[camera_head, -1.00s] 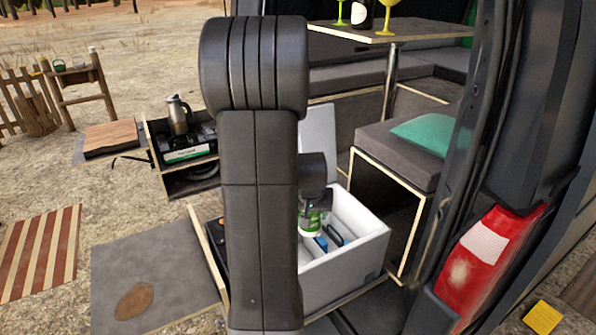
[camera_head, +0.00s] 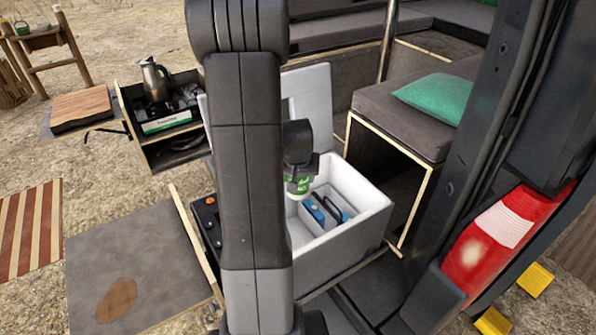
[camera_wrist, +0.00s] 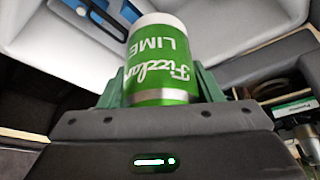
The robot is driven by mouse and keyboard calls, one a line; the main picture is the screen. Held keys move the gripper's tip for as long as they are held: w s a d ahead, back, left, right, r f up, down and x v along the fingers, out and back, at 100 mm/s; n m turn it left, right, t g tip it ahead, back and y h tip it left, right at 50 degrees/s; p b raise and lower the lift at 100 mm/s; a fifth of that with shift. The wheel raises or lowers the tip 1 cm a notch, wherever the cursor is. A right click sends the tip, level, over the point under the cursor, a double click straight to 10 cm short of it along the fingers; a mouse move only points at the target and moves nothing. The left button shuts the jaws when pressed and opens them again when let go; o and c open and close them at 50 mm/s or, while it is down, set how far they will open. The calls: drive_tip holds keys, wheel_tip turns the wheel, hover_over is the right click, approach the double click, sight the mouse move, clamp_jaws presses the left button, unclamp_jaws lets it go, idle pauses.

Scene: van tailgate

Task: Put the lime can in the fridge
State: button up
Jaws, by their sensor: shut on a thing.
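The lime can (camera_wrist: 160,65) is green with a white end and reads "Fizzlan LIME" in the wrist view. My gripper (camera_head: 300,180) is shut on it, with a finger on each side of the can. In the head view the can (camera_head: 299,186) hangs from my gripper above the left part of the open fridge (camera_head: 362,222). The fridge is a white-lined grey box with its lid (camera_head: 307,100) raised at the back. Blue items (camera_head: 325,210) with a dark handle lie inside. My arm hides the fridge's left side.
The van's door frame (camera_head: 495,130) and red tail light (camera_head: 500,235) stand close on the right. A bench with a green cushion (camera_head: 435,100) is behind the fridge. A drawer unit with a kettle (camera_head: 155,80) stands at the left.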

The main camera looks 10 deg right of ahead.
drive_tip(key=shift+f+b, duration=10.3)
drive_tip(key=shift+f, duration=3.15)
drive_tip(key=o, duration=1.3)
wheel_tip(320, 180, up, 10)
drive_tip(key=p, duration=0.2)
drive_tip(key=shift+f, duration=0.1)
wheel_tip(320, 180, down, 9)
drive_tip(key=shift+f+b, duration=0.2)
drive_tip(key=shift+b, duration=0.8)
wheel_tip(320, 180, up, 4)
drive_tip(key=p, duration=0.4)
drive_tip(key=shift+p, duration=0.4)
